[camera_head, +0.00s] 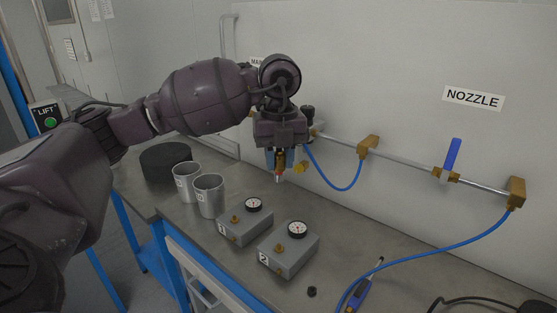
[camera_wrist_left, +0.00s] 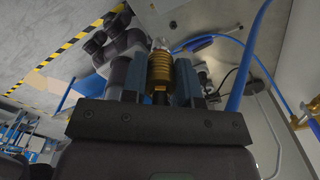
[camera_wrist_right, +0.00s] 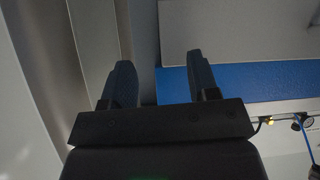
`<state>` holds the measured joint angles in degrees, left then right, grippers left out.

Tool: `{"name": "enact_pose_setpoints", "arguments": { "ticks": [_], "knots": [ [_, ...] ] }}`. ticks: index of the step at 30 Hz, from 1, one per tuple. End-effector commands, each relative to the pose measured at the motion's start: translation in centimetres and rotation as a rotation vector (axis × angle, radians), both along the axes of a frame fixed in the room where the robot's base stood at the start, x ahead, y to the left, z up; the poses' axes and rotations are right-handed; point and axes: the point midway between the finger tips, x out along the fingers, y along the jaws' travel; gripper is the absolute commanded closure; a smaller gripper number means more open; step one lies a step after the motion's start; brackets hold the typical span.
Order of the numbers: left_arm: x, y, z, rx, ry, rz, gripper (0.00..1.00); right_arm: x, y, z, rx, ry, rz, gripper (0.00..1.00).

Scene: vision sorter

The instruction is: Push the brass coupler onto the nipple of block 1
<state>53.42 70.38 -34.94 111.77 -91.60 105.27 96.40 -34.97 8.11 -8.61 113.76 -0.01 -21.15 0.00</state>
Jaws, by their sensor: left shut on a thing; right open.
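My left gripper (camera_head: 279,168) is shut on the brass coupler, which shows ribbed between the fingers in the left wrist view (camera_wrist_left: 160,72). The gripper points down and holds the coupler in the air, above and behind block 1. Block 1 (camera_head: 240,231) is a grey box on the bench with a dial gauge (camera_head: 253,204) on top. Its brass nipple (camera_head: 235,219) stands up from the top face, clear of the coupler. My right gripper (camera_wrist_right: 161,72) is open and empty in the right wrist view. It is outside the head view.
Block 2 (camera_head: 288,262), with its own gauge and nipple, stands right of block 1. Two metal cups (camera_head: 209,197) stand to the left. A blue-handled tool (camera_head: 359,293) and a small black cap (camera_head: 312,291) lie at the front. Blue hoses (camera_head: 345,188) hang from the wall pipe.

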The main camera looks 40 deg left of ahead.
Motion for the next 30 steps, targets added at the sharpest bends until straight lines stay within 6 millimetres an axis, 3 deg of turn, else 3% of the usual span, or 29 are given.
{"name": "enact_pose_setpoints", "arguments": {
  "ticks": [3, 10, 30],
  "knots": [
    [0.0, 0.0, 1.1, -0.001, -0.002, 0.0, 1.0, 0.2, 0.0, 0.9, 0.0, -0.007, 0.0, 0.45],
    [0.0, 0.5, 1.1, 0.0, 0.001, 0.001, 1.0, 0.5, 0.1, 1.2, 0.0, -0.018, 0.002, 0.45],
    [0.5, 5.9, 1.1, 0.001, 0.001, 0.001, 1.0, 0.8, 0.1, 0.7, -0.001, -0.02, 0.005, 0.45]
  ]
}}
